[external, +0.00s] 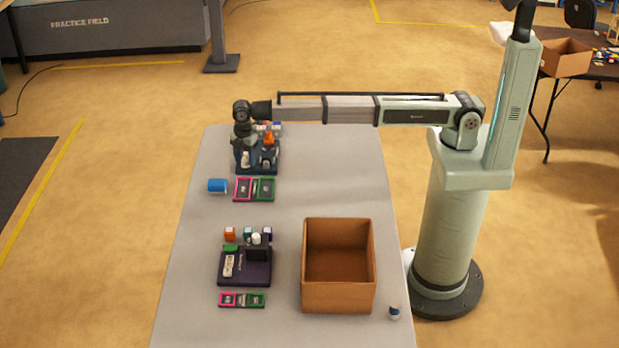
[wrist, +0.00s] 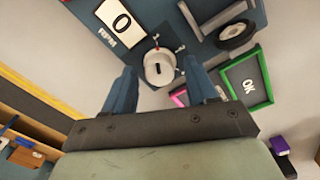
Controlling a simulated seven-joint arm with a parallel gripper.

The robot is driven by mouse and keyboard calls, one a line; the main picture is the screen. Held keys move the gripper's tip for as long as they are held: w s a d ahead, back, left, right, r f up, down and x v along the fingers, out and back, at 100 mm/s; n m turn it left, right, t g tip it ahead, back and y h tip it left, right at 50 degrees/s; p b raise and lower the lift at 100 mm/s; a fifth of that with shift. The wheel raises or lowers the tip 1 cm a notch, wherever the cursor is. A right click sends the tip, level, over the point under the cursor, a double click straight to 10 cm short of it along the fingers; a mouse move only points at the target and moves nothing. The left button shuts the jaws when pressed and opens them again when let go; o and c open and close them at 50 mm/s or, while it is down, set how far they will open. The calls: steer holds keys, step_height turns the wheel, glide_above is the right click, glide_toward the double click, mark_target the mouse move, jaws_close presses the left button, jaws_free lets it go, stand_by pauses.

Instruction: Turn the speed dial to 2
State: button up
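The dial (wrist: 159,70) is a round white knob with a dark mark on a dark blue machine, with small ticks and marks around it in the wrist view. A white plate reading 0 (wrist: 121,20) is beside it. My gripper (wrist: 160,76) is open, one blue-grey finger on each side of the dial. I cannot tell whether the fingers touch it or how high they are above it. In the external view my gripper (external: 242,142) hangs over the left part of the dark blue machine (external: 257,171), at the far end of the table; my wrist partly hides that machine.
A green-framed OK panel (wrist: 246,82) and a black wheel (wrist: 236,36) lie close to the right finger. A second, dark purple machine (external: 245,266) and an open cardboard box (external: 338,298) stand nearer. A blue cylinder (external: 217,186) lies left.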

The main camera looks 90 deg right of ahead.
steer(key=c, duration=1)
steer(key=shift+m, duration=0.4)
steer(key=m, duration=0.5)
steer(key=shift+m, duration=0.3)
steer(key=m, duration=0.5)
steer(key=shift+m, duration=0.3)
steer(key=o, duration=1.1)
steer(key=shift+c, duration=0.2)
